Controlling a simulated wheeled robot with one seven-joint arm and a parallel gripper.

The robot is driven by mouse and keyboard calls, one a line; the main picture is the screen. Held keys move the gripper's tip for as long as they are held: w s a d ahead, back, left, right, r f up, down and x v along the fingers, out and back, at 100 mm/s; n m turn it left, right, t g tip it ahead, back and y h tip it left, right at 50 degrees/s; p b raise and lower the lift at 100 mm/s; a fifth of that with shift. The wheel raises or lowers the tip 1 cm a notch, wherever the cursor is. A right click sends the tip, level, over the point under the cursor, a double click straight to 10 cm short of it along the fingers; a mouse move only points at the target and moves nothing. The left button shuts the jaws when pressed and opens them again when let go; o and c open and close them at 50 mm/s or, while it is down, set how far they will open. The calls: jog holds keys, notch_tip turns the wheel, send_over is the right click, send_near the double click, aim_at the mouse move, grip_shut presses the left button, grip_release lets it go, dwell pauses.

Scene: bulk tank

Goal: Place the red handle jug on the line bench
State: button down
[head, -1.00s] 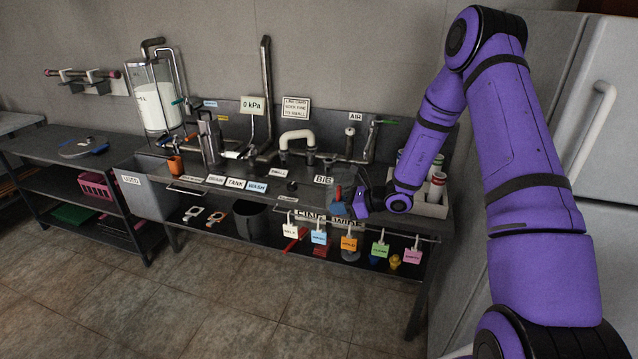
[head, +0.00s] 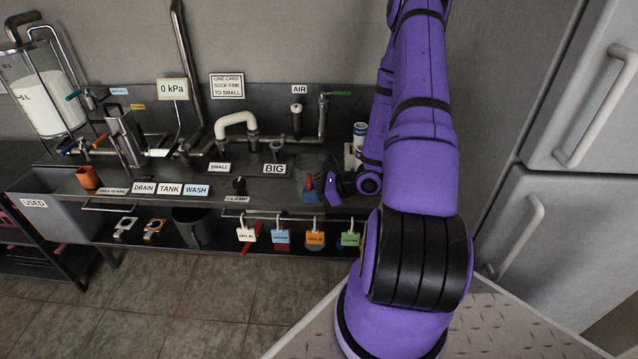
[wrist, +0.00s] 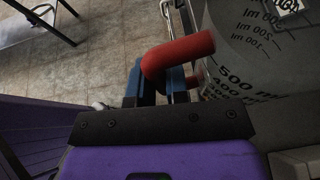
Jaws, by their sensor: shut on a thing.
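The red handle jug (wrist: 250,60) is a clear grey measuring jug with dark volume marks. Its red handle (wrist: 180,55) lies between the blue finger pads of my gripper (wrist: 163,85), which is shut on it in the wrist view. In the head view the jug (head: 313,168) shows dimly at the right end of the line bench (head: 215,188), beside my gripper (head: 325,186). My arm hides part of that end. I cannot tell whether the jug's base touches the bench top.
A row of coloured tags (head: 281,237) hangs below the bench's front edge. White pipe fittings (head: 237,121) and an air valve (head: 323,105) stand at the back. A grey USED bin (head: 50,215) is at the left. The fridge (head: 570,150) stands at the right.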

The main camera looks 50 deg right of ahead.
jog(key=s+d+m+t+h, duration=0.1)
jog(key=s+d+m, duration=0.1)
jog(key=s, duration=0.6)
jog(key=w+d, duration=0.2)
jog(key=w, duration=0.2)
jog(key=w+d+f, duration=0.1)
jog(key=w+d, duration=0.2)
jog(key=w, duration=0.2)
jog(key=w+d+f, duration=0.1)
jog(key=w+d, duration=0.1)
jog(key=w, duration=0.2)
jog(key=shift+w+d, duration=0.3)
jog(key=shift+w, duration=0.1)
jog(key=shift+f, duration=1.75)
jog(key=shift+f, duration=0.15)
jog(key=c, duration=1.1)
grip_release()
